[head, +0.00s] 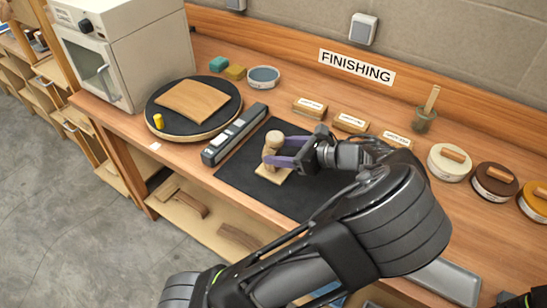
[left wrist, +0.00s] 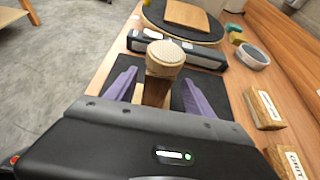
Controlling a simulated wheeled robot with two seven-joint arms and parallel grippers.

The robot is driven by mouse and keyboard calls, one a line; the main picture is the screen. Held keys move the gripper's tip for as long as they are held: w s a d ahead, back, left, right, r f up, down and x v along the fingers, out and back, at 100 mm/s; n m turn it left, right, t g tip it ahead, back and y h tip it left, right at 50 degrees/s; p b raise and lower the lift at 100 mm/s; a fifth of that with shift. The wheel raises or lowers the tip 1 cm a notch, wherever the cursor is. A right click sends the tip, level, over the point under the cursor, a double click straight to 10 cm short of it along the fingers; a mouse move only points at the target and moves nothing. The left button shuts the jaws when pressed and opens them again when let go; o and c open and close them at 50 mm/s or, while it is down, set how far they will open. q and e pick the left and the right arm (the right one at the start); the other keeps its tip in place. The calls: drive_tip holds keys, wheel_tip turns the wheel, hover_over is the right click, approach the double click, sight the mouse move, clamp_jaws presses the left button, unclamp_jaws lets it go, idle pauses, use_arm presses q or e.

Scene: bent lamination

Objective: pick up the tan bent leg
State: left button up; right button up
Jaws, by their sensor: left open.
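A wooden piece with a round pale top (head: 274,138) stands on the black mat (head: 240,178), with a flat pale wooden base (head: 272,174) at its foot. My left gripper (head: 278,152) is open, its purple fingers at the piece. In the left wrist view the round top (left wrist: 165,56) and a darker brown stem (left wrist: 155,91) show between the spread fingers, with no clear contact. Two bent brown wooden pieces lie on the lower shelf, one at the left (head: 188,203) and one further right (head: 239,236). I cannot tell for sure which piece is the tan bent leg. My right gripper is out of view.
A long grey bar tool (head: 234,136) lies along the mat's left edge. A round black turntable (head: 228,112) holds a tan curved panel (head: 194,101). Labelled sanding blocks (head: 310,107), a blue-grey bowl (head: 263,77) and round tins (head: 449,163) line the back.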

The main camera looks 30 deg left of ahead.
sight(267, 150)
use_arm(q)
drive_tip(key=shift+a+f, duration=0.1)
drive_tip(key=shift+a, duration=0.2)
drive_tip(key=p+x, duration=0.1)
drive_tip(key=x, duration=0.2)
drive_tip(key=shift+s+a+f+p, duration=0.1)
drive_tip(key=shift+s+a+p, duration=0.1)
drive_tip(key=shift+a+p, duration=0.15)
drive_tip(key=shift+a+f, duration=0.3)
drive_tip(key=shift+c, duration=0.3)
clamp_jaws()
